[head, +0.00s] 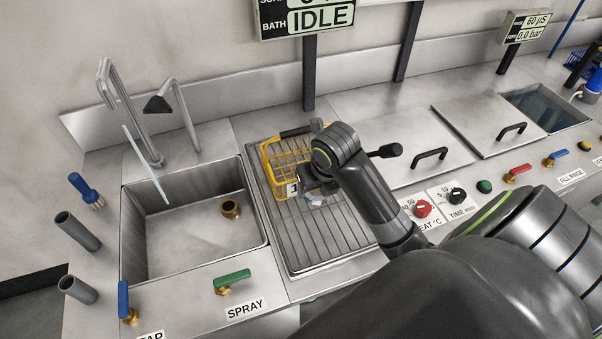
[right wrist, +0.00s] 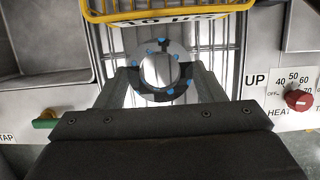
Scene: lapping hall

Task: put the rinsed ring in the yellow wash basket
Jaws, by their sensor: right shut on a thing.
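The ring (right wrist: 143,66) is a pale grey metal ring with blue spots and some dark patches. My right gripper (right wrist: 163,74) is shut on it, with a finger at each side. The yellow wash basket (right wrist: 175,16) is a wire basket with a white label, just beyond the ring. In the head view the basket (head: 267,163) stands on the ribbed drainer, and my right gripper (head: 313,192) is at its near right side. The ring is mostly hidden there by the gripper. My left gripper is not in view.
The ribbed drainer (head: 317,243) has free room in front of the basket. A sink (head: 185,243) lies to the left, with taps behind it and a green spray lever (head: 232,281) in front. Lidded tanks (head: 490,122) and knobs (head: 422,208) are to the right.

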